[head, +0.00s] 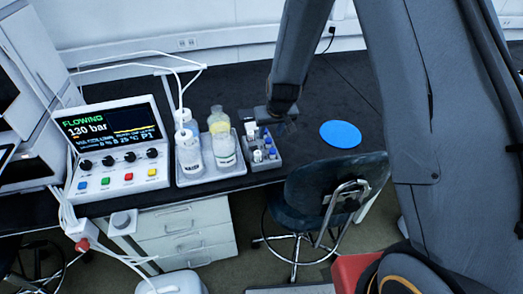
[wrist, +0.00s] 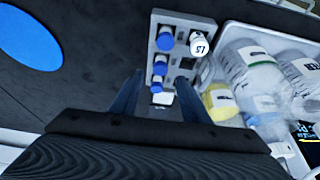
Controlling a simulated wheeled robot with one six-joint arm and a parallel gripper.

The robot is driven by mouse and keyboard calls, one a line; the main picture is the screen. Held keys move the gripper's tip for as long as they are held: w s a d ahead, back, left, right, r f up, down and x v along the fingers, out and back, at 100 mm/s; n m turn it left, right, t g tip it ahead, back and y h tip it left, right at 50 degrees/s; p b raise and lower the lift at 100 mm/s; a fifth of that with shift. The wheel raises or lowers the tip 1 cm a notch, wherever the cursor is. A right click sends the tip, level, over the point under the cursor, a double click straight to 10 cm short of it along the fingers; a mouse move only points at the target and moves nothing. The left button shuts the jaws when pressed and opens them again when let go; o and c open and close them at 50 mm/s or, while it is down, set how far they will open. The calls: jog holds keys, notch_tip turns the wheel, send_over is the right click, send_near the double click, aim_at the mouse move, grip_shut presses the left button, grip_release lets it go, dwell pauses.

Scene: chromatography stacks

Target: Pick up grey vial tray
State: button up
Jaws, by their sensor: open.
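The grey vial tray (head: 262,162) stands on the dark bench, right of a tray of bottles. It holds several vials with blue and white caps. In the wrist view the vial tray (wrist: 185,70) lies ahead of my gripper (wrist: 160,98), whose two fingers are apart. The fingertips show on either side of the tray's near end, and I cannot tell if they touch it. In the head view my gripper (head: 282,122) is over the far part of the tray and hides some of it.
A light tray (head: 205,177) with several bottles stands close beside the vial tray. A pump unit (head: 115,150) with a screen is at its left. A blue disc (head: 340,134) lies on the bench to the right. A dark chair (head: 330,190) stands in front.

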aim_at(268, 140)
jog(key=b+x, duration=0.1)
jog(key=x, duration=0.3)
jog(key=shift+f+b, duration=0.35)
jog(key=shift+f, duration=0.1)
grip_shut()
jog(key=shift+r, duration=0.1)
